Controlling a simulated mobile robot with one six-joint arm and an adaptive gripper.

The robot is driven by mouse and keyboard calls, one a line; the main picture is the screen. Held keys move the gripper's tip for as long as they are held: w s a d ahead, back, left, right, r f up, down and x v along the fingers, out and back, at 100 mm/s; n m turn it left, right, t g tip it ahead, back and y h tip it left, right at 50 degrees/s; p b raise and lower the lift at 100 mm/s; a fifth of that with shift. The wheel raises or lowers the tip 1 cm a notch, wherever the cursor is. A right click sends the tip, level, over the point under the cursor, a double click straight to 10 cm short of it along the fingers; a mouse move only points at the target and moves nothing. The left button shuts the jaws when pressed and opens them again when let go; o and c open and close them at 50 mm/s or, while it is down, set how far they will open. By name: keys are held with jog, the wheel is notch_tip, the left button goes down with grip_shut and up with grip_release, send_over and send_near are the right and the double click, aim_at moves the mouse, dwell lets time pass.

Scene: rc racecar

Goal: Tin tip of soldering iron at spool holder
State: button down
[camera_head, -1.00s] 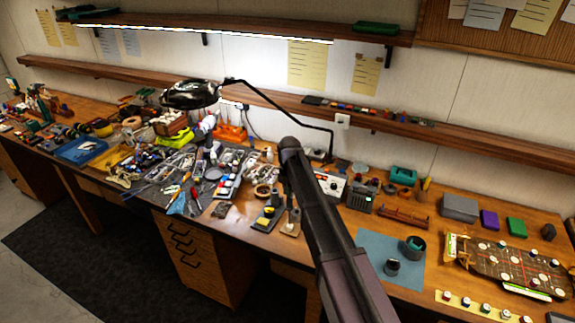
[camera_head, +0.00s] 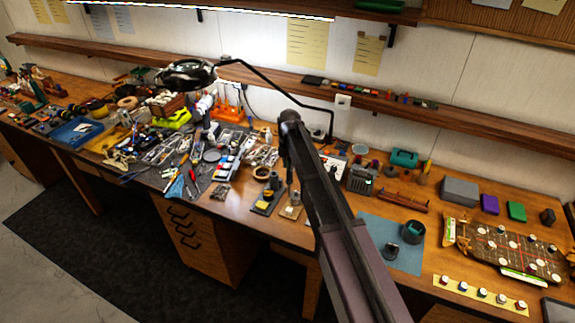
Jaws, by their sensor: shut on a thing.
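My arm reaches in from the bottom right over the bench. Its far end bends down, and my gripper (camera_head: 288,178) is small and dark there, partly hidden by the arm. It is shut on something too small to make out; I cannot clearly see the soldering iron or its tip. Just below stands a small tan base with a grey upright piece (camera_head: 292,208), perhaps the spool holder, though I cannot be sure. Left of it lies a dark tray with a yellow pad (camera_head: 264,202). I cannot tell whether my gripper touches either.
The wooden bench is crowded at left with tools and parts. A magnifier lamp (camera_head: 187,74) hangs above it on a thin black arm. At right are a blue mat (camera_head: 375,235) with dark cups, a grey box (camera_head: 460,191) and a circuit-like board (camera_head: 510,250). The front edge is partly clear.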

aim_at(289, 181)
jog(key=shift+f+b, duration=2.35)
jog(key=shift+f, duration=0.2)
jog(key=shift+f+b, duration=1.05)
dwell(4.4)
